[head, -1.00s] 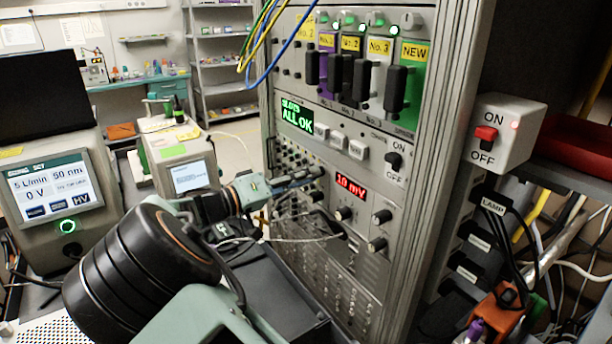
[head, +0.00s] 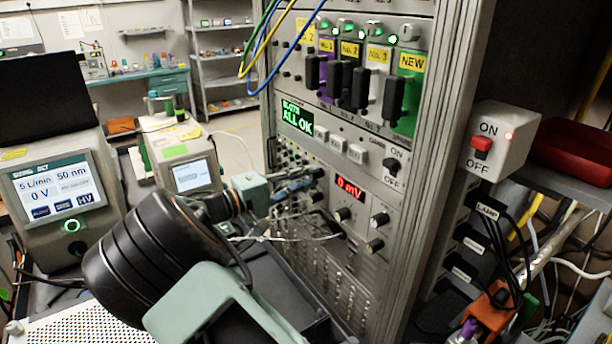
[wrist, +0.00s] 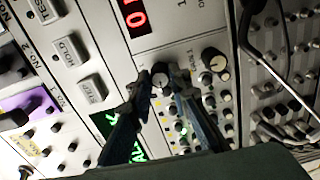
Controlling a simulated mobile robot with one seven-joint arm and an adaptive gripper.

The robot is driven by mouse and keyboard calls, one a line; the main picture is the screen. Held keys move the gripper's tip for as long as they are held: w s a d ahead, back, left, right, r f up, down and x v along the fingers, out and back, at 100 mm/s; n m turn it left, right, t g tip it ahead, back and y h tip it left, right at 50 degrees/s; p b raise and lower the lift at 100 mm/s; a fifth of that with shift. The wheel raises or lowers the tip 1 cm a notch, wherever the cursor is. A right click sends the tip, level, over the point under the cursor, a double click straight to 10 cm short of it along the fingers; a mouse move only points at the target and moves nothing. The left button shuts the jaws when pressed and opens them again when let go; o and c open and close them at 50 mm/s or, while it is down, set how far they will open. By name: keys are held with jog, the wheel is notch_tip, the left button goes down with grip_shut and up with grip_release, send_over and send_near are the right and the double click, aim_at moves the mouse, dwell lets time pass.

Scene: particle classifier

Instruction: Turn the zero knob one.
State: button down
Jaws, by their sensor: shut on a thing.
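My gripper (wrist: 161,84) is shut on a small black knob with a pale face (wrist: 160,72), one finger on each side of it, in the wrist view. I take this for the zero knob, as its label is not readable. It sits just below the red display (wrist: 133,17). In the head view my gripper (head: 303,184) reaches the rack panel left of the red display (head: 349,189), which reads 0 mV. The held knob is mostly hidden there by the fingers.
A similar knob (wrist: 214,60) stands close beside the held one in the wrist view. Black handles (head: 361,86) stick out of the modules above. A cable (head: 285,238) hangs across the panel below my gripper. A white ON/OFF box (head: 505,140) is at the right.

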dwell(0.5)
jog(key=c, duration=1.8)
grip_release()
jog(key=v, duration=1.2)
